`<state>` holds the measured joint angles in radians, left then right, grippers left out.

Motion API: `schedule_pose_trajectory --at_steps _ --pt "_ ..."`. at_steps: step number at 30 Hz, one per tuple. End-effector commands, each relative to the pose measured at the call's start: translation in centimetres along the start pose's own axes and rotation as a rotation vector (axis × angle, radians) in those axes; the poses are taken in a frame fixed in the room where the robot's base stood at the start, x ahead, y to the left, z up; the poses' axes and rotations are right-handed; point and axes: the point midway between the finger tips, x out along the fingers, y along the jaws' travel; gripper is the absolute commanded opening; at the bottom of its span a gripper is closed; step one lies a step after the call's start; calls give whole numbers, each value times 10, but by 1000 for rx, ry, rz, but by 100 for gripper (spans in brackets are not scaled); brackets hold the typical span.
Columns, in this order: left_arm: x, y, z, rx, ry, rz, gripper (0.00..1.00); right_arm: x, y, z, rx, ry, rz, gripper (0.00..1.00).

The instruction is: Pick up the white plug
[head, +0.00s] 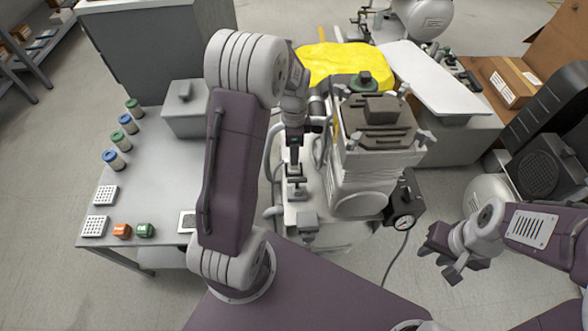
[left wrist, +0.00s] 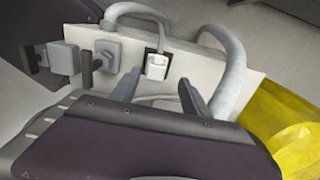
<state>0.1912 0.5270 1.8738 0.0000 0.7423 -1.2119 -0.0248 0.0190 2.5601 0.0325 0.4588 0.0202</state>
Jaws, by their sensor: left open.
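In the head view my left gripper (head: 294,158) points down over the compressor's pale base, and I cannot make out the plug there. My right gripper (head: 442,258) is open and empty at the lower right, over the floor.
Grey hoses (left wrist: 235,70) curve beside the plug, and grey fittings (left wrist: 105,50) stand left of it. The compressor's ribbed housing (head: 380,125) rises right of my left gripper. A yellow cloth (head: 340,62) lies behind. A grey bench (head: 160,190) with small bottles is at left.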

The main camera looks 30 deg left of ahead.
Motion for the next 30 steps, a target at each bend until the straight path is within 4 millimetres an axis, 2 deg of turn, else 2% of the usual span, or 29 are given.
schedule_pose_trajectory --at_steps 4,9,12,18,19,20,24,25,30 --pt "7 1 0 0 0 0 55 7 0 1 0 0 0 32" --pt "40 8 0 1 0 -1 55 37 1 4 0 0 0 32" --pt "54 8 0 1 0 0 55 46 1 5 0 0 0 32" --pt "51 7 0 0 1 -2 55 42 1 4 0 0 0 32" --pt "51 7 0 0 1 -2 52 42 1 4 0 0 0 32" --pt "51 7 0 0 1 -2 43 42 1 4 0 0 0 32" --pt "51 8 0 0 1 -1 4 42 1 4 0 0 0 32" --pt "51 8 0 0 1 -1 0 42 1 4 0 0 0 32" --pt "51 8 0 0 1 -1 0 42 1 4 0 0 0 32"
